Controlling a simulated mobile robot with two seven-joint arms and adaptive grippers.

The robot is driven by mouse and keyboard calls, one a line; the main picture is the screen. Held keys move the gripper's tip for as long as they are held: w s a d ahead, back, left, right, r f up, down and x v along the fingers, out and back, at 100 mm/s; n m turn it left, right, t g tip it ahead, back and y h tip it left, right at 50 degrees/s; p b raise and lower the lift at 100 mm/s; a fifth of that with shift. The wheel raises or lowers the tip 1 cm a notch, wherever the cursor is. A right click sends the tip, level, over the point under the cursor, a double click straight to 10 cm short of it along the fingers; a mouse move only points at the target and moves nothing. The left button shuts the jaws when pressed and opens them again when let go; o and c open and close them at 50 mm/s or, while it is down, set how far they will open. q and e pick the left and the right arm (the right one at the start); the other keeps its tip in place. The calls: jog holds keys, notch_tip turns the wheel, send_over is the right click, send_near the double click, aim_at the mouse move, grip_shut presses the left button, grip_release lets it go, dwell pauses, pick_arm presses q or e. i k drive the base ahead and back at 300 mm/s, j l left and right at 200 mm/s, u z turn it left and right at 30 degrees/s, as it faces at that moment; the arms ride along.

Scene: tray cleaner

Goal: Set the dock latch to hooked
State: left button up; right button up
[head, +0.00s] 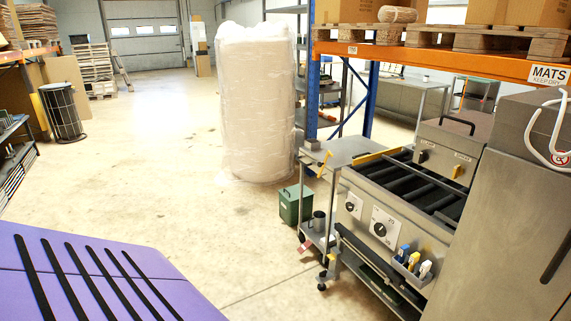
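The tray cleaner (383,235) is a steel machine at the right, with dark rollers on top and two dials on its front. A grey cart (345,148) stands against its left side. A small yellow lever (322,161) sits tilted at the cart's top left; it may be the dock latch, but I cannot tell for certain or see whether it is hooked. Another yellow part (378,157) lies along the machine's top left edge. Neither of my grippers is in view.
A green bin (295,204) stands on the floor left of the cart. A tall wrapped roll (255,105) stands behind it. A steel cabinet (500,235) and an orange rack beam (450,62) bound the right. The floor at centre left is clear.

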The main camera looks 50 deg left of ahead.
aim_at(319, 165)
jog(key=u, duration=1.3)
jog(key=i+j+z, duration=0.15)
jog(key=i, duration=0.8)
